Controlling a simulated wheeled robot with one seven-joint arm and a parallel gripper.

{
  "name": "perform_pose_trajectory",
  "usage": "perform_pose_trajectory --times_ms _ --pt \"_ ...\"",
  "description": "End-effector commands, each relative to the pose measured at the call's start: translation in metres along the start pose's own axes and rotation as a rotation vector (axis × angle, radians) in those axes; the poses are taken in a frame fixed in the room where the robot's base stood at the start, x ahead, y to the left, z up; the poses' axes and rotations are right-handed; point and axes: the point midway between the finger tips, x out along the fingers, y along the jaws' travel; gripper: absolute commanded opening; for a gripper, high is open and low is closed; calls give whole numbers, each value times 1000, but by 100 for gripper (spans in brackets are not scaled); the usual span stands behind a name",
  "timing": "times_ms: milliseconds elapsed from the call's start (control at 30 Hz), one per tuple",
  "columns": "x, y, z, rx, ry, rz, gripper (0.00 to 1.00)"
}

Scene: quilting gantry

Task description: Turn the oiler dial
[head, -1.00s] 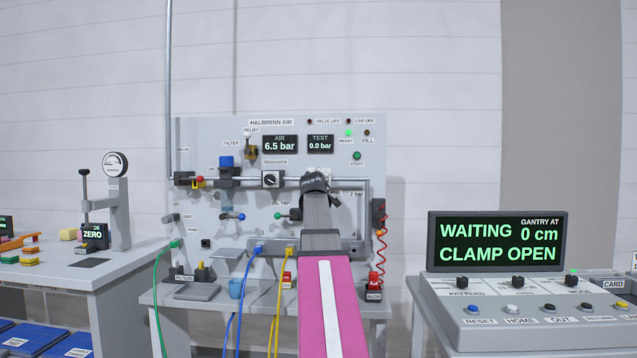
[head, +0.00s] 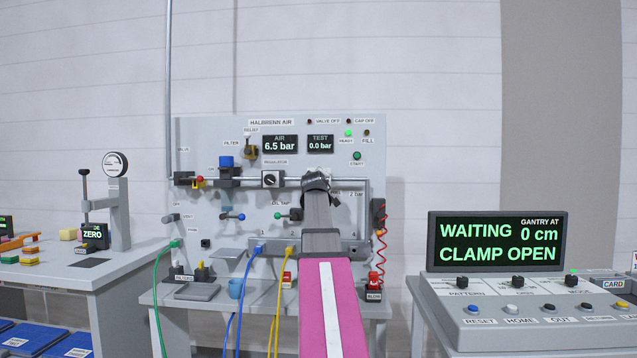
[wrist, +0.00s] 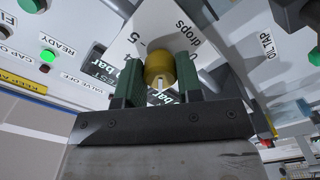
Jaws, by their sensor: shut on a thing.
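The oiler dial is a brass-yellow knob (wrist: 160,70) with a pale pointer mark, set against a white scale plate (wrist: 150,30) reading "drops". My gripper (wrist: 161,82) is shut on the knob, one green finger on each side of it in the wrist view. In the head view my arm reaches up to the panel, and my gripper (head: 316,181) hides the dial there. The pointer mark faces toward the gripper's palm in the wrist view.
The grey air panel (head: 215,140) carries an air readout (head: 280,145) of 6.5 bar and a test readout (head: 320,145) of 0.0 bar. An oil tap (head: 294,215) sits left of my arm. A red coiled hose (head: 380,240) hangs to the right.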

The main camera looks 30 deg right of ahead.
Motion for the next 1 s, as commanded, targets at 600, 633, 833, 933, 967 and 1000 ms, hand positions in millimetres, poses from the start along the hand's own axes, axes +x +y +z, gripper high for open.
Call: perform_pose_trajectory --times_ms 600,633,833,933,967,1000 --pt "0 -1 0 447 -1 -1 10" --pt "0 -1 0 471 -1 -1 10" --pt "0 -1 0 607 -1 -1 10" --pt "0 -1 0 659 -1 -1 10" --pt "0 -1 0 672 -1 -1 10" --pt "0 -1 0 688 -1 -1 10"
